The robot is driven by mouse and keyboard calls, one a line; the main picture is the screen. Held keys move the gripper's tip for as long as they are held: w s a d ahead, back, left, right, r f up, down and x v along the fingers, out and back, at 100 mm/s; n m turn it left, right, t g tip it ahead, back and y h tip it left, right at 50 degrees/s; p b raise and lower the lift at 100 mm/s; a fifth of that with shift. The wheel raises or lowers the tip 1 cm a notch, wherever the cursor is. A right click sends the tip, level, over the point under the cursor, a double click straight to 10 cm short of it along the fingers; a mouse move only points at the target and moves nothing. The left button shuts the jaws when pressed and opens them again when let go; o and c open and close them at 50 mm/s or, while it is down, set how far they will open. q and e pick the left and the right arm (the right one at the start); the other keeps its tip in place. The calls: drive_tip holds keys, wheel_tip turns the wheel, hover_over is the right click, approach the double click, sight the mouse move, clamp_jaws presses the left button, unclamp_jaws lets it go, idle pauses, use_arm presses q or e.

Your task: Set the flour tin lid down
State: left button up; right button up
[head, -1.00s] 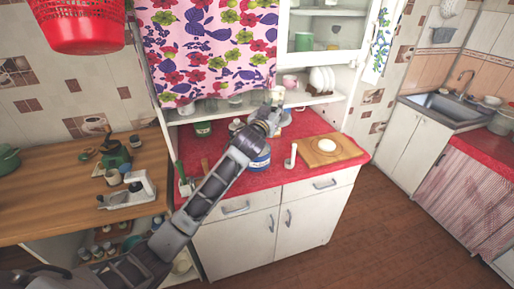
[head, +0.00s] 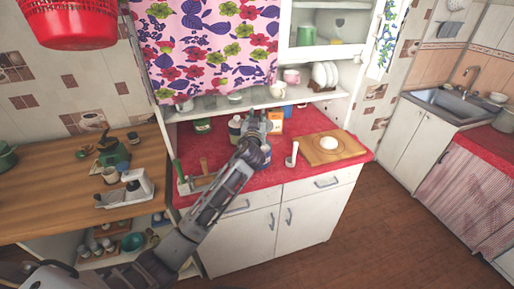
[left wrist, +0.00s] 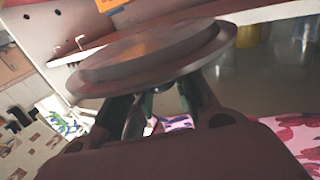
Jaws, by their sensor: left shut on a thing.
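The flour tin lid (left wrist: 155,55) is a round, dark disc with a raised rim, seen tilted in the left wrist view. My left gripper (left wrist: 155,95) is shut on it. In the head view the same gripper (head: 257,124) is over the back part of the red counter, and the lid cannot be made out clearly there. A blue tin (head: 266,154) on the counter is mostly hidden behind my left arm; I cannot tell whether its top is open. My right gripper is not in view.
The red counter (head: 235,176) holds an orange box (head: 275,121), a dark bottle (head: 235,129), a white-handled tool (head: 292,155) and a wooden board (head: 350,146) with white dough (head: 328,143). A shelf (head: 250,101) with dishes overhangs the back.

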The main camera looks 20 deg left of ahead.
use_arm(q)
drive_tip(key=shift+f, duration=2.45)
drive_tip(key=shift+f, duration=0.1)
drive_tip(key=shift+f, duration=2.2)
drive_tip(key=shift+f+b, duration=0.25)
drive_tip(key=shift+b, duration=0.05)
drive_tip(key=o, duration=1)
drive_tip(key=shift+o, duration=0.2)
